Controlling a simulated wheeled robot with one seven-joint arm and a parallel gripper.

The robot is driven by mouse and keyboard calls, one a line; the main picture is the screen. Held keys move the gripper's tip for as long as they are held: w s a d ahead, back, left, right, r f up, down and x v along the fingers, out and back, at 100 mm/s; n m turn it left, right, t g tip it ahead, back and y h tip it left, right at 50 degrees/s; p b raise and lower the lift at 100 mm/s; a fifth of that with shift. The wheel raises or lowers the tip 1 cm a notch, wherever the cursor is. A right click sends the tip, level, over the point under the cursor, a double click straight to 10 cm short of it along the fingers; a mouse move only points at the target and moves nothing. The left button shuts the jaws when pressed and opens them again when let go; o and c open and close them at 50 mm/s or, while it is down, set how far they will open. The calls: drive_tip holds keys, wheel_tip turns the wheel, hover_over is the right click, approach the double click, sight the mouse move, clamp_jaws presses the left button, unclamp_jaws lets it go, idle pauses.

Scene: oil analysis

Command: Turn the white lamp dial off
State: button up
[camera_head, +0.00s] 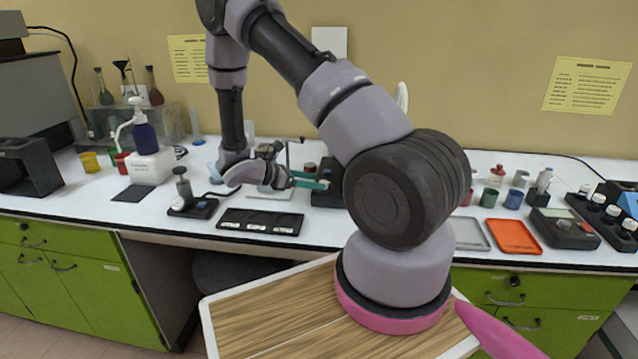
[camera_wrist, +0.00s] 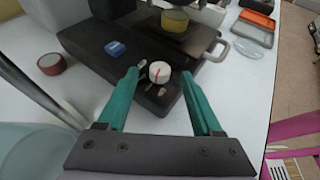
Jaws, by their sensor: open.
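The white dial (camera_wrist: 159,72) is a small round knob with a red line across its top. It sits on the front part of a black instrument (camera_wrist: 90,42) in the wrist view. My gripper (camera_wrist: 160,76) is open, its two teal fingers on either side of the dial, with a visible gap at each side. Whether the fingertips are level with the dial is hard to tell. In the head view my gripper (camera_head: 310,180) reaches in from the left to the black instrument (camera_head: 327,196), and the dial is not clear there.
A blue button (camera_wrist: 115,48) and a yellow container (camera_wrist: 175,20) are on the instrument. A red-rimmed jar (camera_wrist: 52,63) stands left of it. A metal rod (camera_wrist: 38,92) and a clear vessel (camera_wrist: 40,150) are close on the left. An orange tray (camera_head: 514,236) lies to the right.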

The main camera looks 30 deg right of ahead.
drive_tip(key=shift+x, duration=1.35)
clamp_jaws()
drive_tip(key=shift+s+n+t, duration=0.1)
drive_tip(key=shift+n+t, duration=0.2)
drive_tip(key=shift+s+n+t, duration=0.15)
drive_tip(key=shift+n+t, duration=0.75)
drive_tip(key=shift+t, duration=0.1)
drive_tip(key=shift+s+n+t+y, duration=0.2)
drive_tip(key=shift+n+t+y, duration=0.6)
drive_tip(key=shift+n+t, duration=1)
drive_tip(key=shift+t, duration=0.4)
